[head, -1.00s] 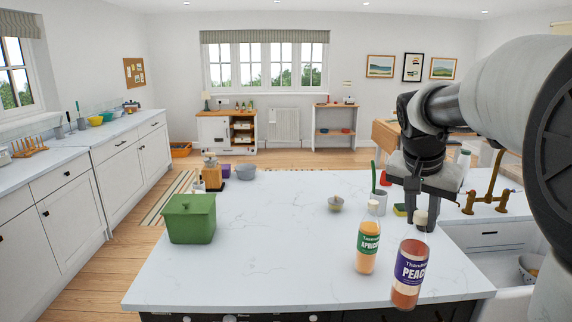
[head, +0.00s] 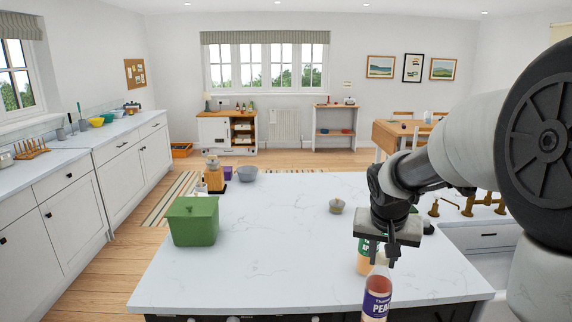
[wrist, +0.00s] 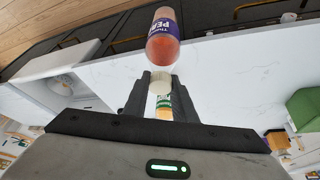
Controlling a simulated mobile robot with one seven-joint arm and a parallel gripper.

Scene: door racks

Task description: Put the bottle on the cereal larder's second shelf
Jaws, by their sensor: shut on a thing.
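The peach bottle (head: 377,296), with pinkish-orange contents and a purple label, hangs upright below my gripper (head: 383,254) at the island's front edge. My gripper is shut on its cap and neck; the wrist view shows the pale cap between the fingers and the bottle body (wrist: 163,42) beyond. The bottle's lower end is cut off by the head view's bottom edge. A second bottle, apricot with a green label (head: 364,258), stands just behind, partly hidden by my gripper. I cannot tell which piece of furniture is the cereal larder.
The white island top (head: 270,250) is mostly clear. A white cabinet with open shelves (head: 228,132) and a grey shelf unit (head: 335,130) stand at the far wall.

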